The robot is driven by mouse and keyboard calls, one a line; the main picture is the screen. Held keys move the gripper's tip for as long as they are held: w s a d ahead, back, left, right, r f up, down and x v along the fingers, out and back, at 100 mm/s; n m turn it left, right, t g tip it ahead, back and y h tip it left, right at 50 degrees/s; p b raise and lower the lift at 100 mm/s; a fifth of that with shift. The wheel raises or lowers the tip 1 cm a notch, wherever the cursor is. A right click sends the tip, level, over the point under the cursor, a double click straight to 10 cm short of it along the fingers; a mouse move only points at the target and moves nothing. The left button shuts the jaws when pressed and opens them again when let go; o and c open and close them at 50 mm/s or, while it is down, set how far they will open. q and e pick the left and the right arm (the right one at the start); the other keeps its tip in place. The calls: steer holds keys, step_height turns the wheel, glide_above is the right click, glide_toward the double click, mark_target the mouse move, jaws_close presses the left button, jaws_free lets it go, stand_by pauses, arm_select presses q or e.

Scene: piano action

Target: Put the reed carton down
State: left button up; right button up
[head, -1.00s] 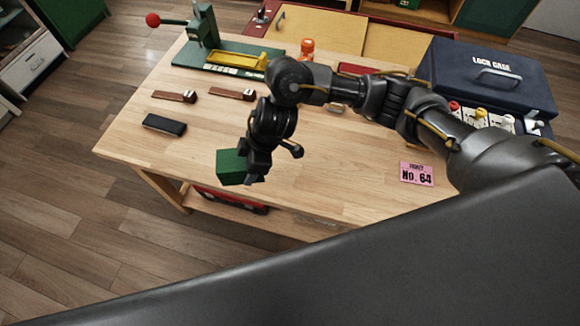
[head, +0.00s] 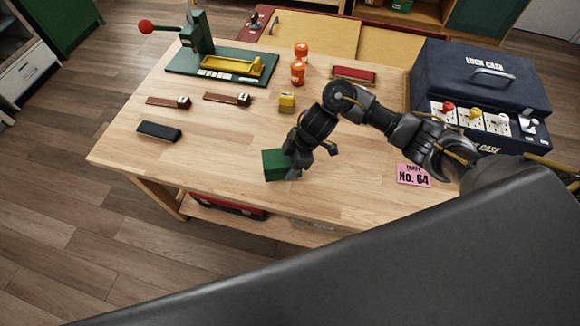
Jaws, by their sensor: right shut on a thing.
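The reed carton, seen as a small green box (head: 275,165), is at the front middle of the wooden table (head: 225,195). My right gripper (head: 293,165) is shut on its right side. The gripper points down, and its fingers partly hide the carton. I cannot tell whether the carton's underside touches the tabletop or is just above it. My left gripper is not in view.
A green press (head: 200,45), two brown hammer pieces (head: 228,98), a black block (head: 159,131), a yellow block (head: 287,102) and orange bottles (head: 298,72) stand further back. A blue case (head: 480,85) and pink ticket (head: 413,175) are right. The front left tabletop is clear.

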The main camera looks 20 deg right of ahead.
steer(key=shift+f, duration=1.5)
steer(key=o, duration=1.2)
steer(key=p+v, duration=0.1)
steer(key=v, duration=1.1)
